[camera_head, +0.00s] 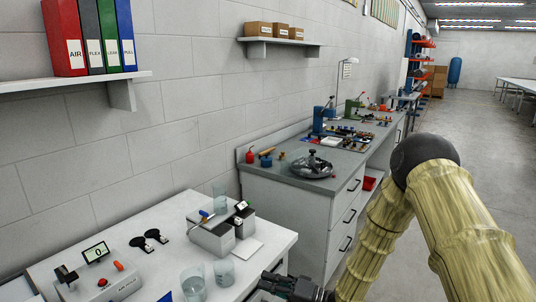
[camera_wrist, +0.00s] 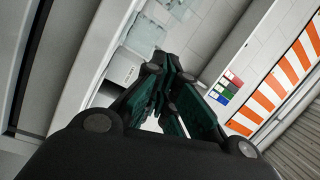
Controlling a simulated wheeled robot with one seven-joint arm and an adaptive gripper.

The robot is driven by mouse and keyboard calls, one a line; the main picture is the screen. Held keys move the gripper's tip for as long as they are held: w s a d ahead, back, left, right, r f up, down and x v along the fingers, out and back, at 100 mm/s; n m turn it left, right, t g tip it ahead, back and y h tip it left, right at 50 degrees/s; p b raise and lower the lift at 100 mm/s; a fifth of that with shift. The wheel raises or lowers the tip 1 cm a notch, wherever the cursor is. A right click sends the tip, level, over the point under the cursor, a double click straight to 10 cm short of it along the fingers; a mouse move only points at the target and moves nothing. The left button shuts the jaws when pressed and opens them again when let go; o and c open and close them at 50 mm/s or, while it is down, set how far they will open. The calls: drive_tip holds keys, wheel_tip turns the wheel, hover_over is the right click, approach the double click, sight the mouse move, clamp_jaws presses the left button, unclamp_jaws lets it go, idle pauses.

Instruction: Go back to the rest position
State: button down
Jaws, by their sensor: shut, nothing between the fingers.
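My gripper (camera_head: 297,287) is at the bottom edge of the head view, just right of the white table's front edge. It is partly cut off by the frame. In the wrist view my gripper (camera_wrist: 170,95) shows its dark green fingers brought together, with nothing held between them. My arm, in a yellowish sleeve, bends at a dark joint at the right of the head view.
A white table (camera_head: 150,225) at the lower left carries glass beakers (camera_head: 193,281), a small device (camera_head: 215,236) and a display box (camera_head: 100,280). A grey workbench (camera_head: 290,200) with tools stands behind it. Open floor (camera_head: 480,150) lies to the right.

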drive_tip(key=s+d+f+m+h+b, duration=0.1)
drive_tip(key=s+d+f+h, duration=0.4)
drive_tip(key=f, duration=0.4)
drive_tip(key=s+d+f+h+b, duration=0.1)
drive_tip(key=s+d+f+h, duration=0.2)
drive_tip(key=s+f, duration=0.45)
drive_tip(key=s+d+f+m+h+b, duration=0.1)
drive_tip(key=s+d+f+h+b, duration=0.2)
drive_tip(key=f, duration=0.8)
drive_tip(key=s+d+f+g+h, duration=0.2)
drive_tip(key=s+d, duration=0.2)
drive_tip(key=s, duration=0.5)
drive_tip(key=s+d+f+n+g+h, duration=0.1)
drive_tip(key=s+d+f+g+h, duration=0.1)
drive_tip(key=s, duration=0.6)
drive_tip(key=s+d+f+n+g+h, duration=0.1)
drive_tip(key=s+d+g+h, duration=0.1)
drive_tip(key=s+d, duration=0.3)
drive_tip(key=s, duration=0.4)
drive_tip(key=shift+s+d+f+g+h+b, duration=0.35)
drive_tip(key=shift+f+g+h, duration=0.05)
